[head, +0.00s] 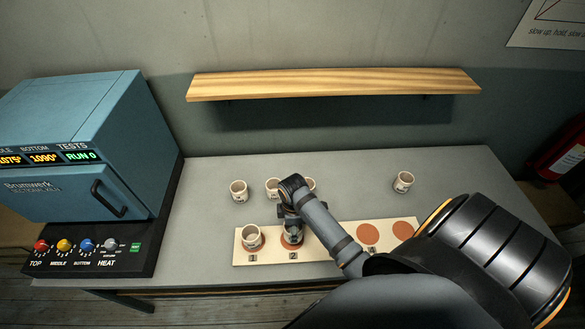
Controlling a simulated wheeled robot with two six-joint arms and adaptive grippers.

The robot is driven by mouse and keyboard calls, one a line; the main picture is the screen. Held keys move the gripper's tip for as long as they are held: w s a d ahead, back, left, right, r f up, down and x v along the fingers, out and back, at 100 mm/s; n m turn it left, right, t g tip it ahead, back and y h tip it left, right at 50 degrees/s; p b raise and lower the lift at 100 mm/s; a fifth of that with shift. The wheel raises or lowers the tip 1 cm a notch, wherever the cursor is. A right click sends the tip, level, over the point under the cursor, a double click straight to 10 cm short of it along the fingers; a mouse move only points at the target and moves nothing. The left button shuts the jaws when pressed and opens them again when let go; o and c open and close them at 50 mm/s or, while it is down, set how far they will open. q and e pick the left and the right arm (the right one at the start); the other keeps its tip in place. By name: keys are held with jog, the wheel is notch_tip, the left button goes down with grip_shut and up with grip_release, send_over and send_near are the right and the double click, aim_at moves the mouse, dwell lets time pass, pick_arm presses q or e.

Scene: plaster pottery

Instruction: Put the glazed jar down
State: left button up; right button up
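My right gripper (292,223) points down over the second spot of a pale board (272,256) with round terracotta spots. A small pale jar (293,239) is at that spot, between or just under the fingers and largely hidden by them. I cannot tell whether the fingers press on it or whether its base touches the board. Another pale jar (252,237) stands upright on the first spot. Two spots to the right, one of them here (368,233), are bare; my forearm covers the board between. I cannot make out which jar is glazed. My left gripper is out of view.
Behind the board stand a jar (238,190), a second jar (272,187), a third jar (310,184) partly hidden by my wrist, and a lone jar (403,182) farther right. A blue kiln (95,150) fills the left. A wooden shelf (335,83) hangs empty above the grey table (210,165).

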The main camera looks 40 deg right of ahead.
jog(key=f, duration=0.3)
jog(key=shift+w+f+p, duration=0.25)
jog(key=shift+w+p, duration=0.05)
jog(key=shift+p, duration=0.05)
jog(key=shift+f, duration=0.1)
jog(key=shift+f, duration=0.1)
jog(key=o, duration=1.3)
jog(key=shift+c, duration=0.2)
notch_tip(320, 180, up, 12)
jog(key=b, duration=0.2)
